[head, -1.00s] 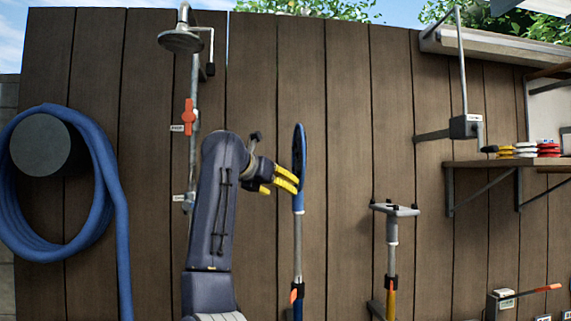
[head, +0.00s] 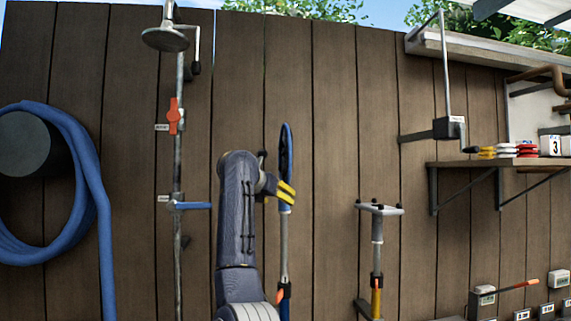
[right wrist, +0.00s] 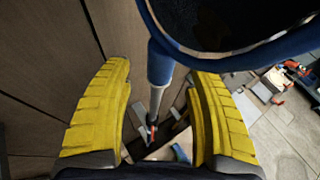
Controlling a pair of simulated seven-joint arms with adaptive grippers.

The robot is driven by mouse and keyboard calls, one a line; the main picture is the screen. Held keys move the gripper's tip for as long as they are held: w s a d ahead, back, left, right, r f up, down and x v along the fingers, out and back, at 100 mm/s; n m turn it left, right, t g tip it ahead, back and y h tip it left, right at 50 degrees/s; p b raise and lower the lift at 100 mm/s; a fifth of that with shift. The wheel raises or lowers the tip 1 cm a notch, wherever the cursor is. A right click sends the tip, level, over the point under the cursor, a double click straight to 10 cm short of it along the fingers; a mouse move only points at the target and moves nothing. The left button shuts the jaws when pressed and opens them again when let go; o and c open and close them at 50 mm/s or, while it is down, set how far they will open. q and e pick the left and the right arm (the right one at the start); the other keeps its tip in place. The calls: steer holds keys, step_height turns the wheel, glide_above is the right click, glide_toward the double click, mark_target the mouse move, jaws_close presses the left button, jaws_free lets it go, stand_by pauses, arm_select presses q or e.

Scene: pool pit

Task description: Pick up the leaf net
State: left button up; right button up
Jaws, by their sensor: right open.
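The leaf net (head: 286,150) hangs upright against the wooden fence, its blue-rimmed hoop up and its pole running down. It shows close up in the right wrist view (right wrist: 160,68), with the dark mesh above and the pole dropping away below. My right gripper (head: 287,193) is at the blue collar just under the hoop. In the right wrist view my right gripper's yellow fingers (right wrist: 161,75) are open, one on each side of the pole, with gaps on both sides. My left gripper is not in view.
A second pole tool (head: 377,240) with a flat head hangs to the right. A shower pipe (head: 178,230) with a blue lever (head: 190,206) and a coiled blue hose (head: 92,190) are on the left. A shelf (head: 480,164) juts out at right.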

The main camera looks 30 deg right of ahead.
steer(key=shift+x, duration=2.7)
jaws_close()
